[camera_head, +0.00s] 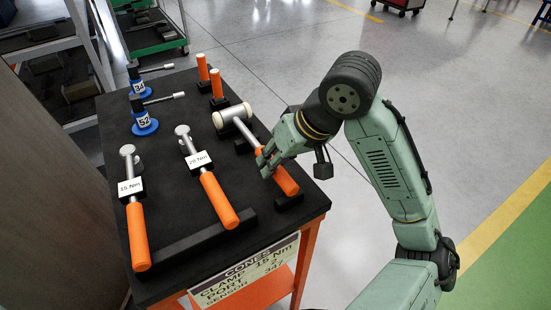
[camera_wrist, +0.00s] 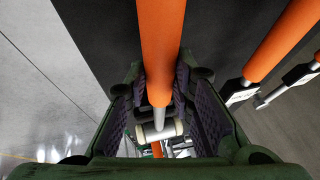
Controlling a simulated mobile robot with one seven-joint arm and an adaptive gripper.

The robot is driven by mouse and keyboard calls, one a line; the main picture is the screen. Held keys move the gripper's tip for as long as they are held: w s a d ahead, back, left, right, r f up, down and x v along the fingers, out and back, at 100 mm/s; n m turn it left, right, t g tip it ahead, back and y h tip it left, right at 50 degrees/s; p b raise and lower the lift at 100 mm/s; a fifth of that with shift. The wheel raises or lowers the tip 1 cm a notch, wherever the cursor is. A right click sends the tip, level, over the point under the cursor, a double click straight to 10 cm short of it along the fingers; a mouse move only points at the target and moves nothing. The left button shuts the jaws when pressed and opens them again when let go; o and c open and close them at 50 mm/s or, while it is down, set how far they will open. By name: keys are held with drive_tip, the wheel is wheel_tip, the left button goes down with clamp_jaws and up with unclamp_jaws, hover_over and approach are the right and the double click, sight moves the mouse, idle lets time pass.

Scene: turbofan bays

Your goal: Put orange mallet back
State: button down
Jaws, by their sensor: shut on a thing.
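The orange mallet has an orange handle (camera_head: 285,178), a thin metal shaft and a cream cylindrical head (camera_head: 232,115). It lies along the right side of the black tabletop, head towards the back, over small black support blocks (camera_head: 288,201). I cannot tell whether it rests fully on them. My gripper (camera_head: 266,162) is shut on the handle near its shaft end, coming from the right. In the wrist view the handle (camera_wrist: 160,45) runs between the two jaws, and the head (camera_wrist: 160,132) shows beyond them.
Two orange-handled torque wrenches, labelled 15 Nm (camera_head: 137,220) and 20 Nm (camera_head: 212,190), lie left of the mallet. Two blue-based tools (camera_head: 144,122) and two upright orange handles (camera_head: 203,70) stand behind. Open floor (camera_head: 300,65) lies to the right of the cart.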

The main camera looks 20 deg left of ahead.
drive_tip(key=shift+f+b, duration=0.35)
drive_tip(key=shift+f, duration=0.2)
drive_tip(key=c, duration=1.3)
unclamp_jaws()
drive_tip(key=v, duration=1.2)
